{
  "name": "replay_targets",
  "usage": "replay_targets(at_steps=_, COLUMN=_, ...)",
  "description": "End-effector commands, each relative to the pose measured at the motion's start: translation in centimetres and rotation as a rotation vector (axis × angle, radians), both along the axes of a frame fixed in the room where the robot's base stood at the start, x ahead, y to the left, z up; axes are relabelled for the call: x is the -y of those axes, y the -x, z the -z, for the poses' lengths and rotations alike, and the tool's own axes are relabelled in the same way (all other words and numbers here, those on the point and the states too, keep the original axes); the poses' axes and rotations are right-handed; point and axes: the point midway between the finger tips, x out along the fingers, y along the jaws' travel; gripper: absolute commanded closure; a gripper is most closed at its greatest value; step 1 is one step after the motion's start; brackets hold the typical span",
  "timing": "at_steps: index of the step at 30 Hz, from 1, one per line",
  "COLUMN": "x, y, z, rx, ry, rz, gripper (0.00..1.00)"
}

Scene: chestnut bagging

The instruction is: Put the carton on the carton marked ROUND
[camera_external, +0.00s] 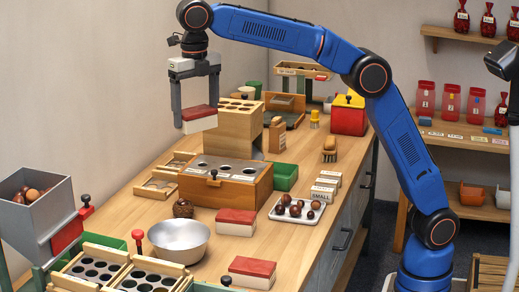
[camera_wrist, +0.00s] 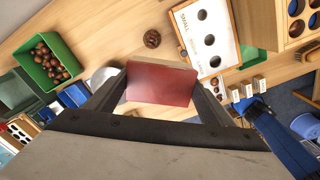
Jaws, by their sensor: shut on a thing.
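My gripper (camera_external: 196,106) is shut on a carton (camera_external: 199,121) with a red top and white sides, held high above the back left of the worktop. In the wrist view the held carton (camera_wrist: 160,84) shows its red top between the two fingers. Two similar red-and-white cartons rest on the worktop: one in the middle (camera_external: 236,222), right of the metal bowl, and one nearer the front (camera_external: 252,272). Lettering on their sides is too small to read, so I cannot tell which is marked ROUND.
A wooden box with a holed metal plate (camera_external: 222,167) and a tall wooden block (camera_external: 236,127) stand near the held carton. A metal bowl (camera_external: 179,240), a tray of chestnuts (camera_external: 298,206) and small label blocks (camera_external: 324,190) surround the middle carton. Some bare wood shows between them.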

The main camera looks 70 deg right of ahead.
Motion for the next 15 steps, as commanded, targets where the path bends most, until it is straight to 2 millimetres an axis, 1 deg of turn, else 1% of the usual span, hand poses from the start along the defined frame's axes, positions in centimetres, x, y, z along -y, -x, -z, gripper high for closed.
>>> replay_targets(at_steps=1, x=-2.0, y=1.2, z=0.0, rx=0.000, ry=0.000, rz=-0.038, gripper=0.50)
replay_targets(at_steps=3, x=-4.4, y=2.7, z=0.0, rx=0.000, ry=0.000, rz=-0.086, gripper=0.50)
replay_targets(at_steps=8, x=-9.6, y=6.7, z=0.0, rx=0.000, ry=0.000, rz=-0.198, gripper=0.50)
replay_targets(at_steps=9, x=-10.9, y=7.7, z=0.0, rx=0.000, ry=0.000, rz=-0.225, gripper=0.50)
replay_targets(at_steps=11, x=-12.7, y=9.3, z=0.0, rx=0.000, ry=0.000, rz=-0.268, gripper=0.50)
replay_targets(at_steps=15, x=-16.7, y=13.3, z=0.0, rx=0.000, ry=0.000, rz=-0.363, gripper=0.50)
